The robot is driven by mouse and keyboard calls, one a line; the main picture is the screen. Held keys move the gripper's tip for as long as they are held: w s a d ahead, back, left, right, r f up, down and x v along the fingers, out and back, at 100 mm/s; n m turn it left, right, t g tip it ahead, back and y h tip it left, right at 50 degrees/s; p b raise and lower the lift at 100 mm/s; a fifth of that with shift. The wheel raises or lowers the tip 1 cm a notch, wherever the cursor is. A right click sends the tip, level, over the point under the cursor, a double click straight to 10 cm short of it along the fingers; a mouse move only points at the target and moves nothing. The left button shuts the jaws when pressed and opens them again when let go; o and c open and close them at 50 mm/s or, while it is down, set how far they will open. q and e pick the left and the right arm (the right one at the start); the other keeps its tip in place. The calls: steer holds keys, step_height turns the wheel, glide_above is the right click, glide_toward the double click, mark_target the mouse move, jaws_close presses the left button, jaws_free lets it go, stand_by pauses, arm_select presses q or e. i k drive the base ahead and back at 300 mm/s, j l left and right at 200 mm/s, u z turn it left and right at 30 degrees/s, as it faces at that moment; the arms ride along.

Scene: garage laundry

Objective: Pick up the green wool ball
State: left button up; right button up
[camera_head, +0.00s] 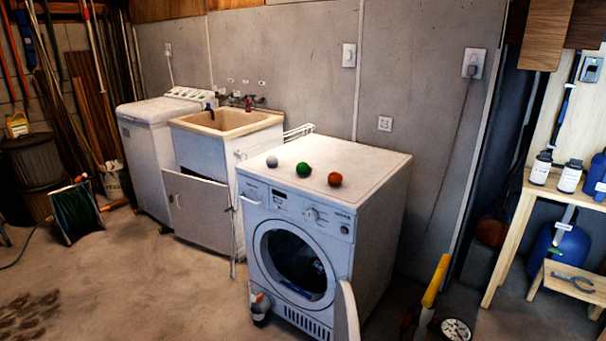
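The green wool ball (303,169) sits on top of the white front-loading washing machine (375,172), near its front edge. A grey-white ball (272,161) lies to its left and an orange-red ball (335,179) to its right, each a little apart from it. All three rest in a row on the flat top. Neither of my grippers shows in the head view.
A utility sink (226,121) and a top-loading washer (150,140) stand to the left along the wall. A wooden workbench (511,234) with bottles is at the right. A yellow-handled tool (436,280) stands near the machine's right side. Open floor lies at the front left.

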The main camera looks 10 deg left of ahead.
mark_target(302, 168)
steer(key=k+z, duration=0.1)
steer(key=z, duration=0.35)
steer(key=k+z, duration=0.1)
steer(key=z, duration=0.35)
steer(key=j+z, duration=0.1)
steer(key=z, duration=1.05)
steer(key=j, duration=3.25)
steer(key=k, duration=0.1)
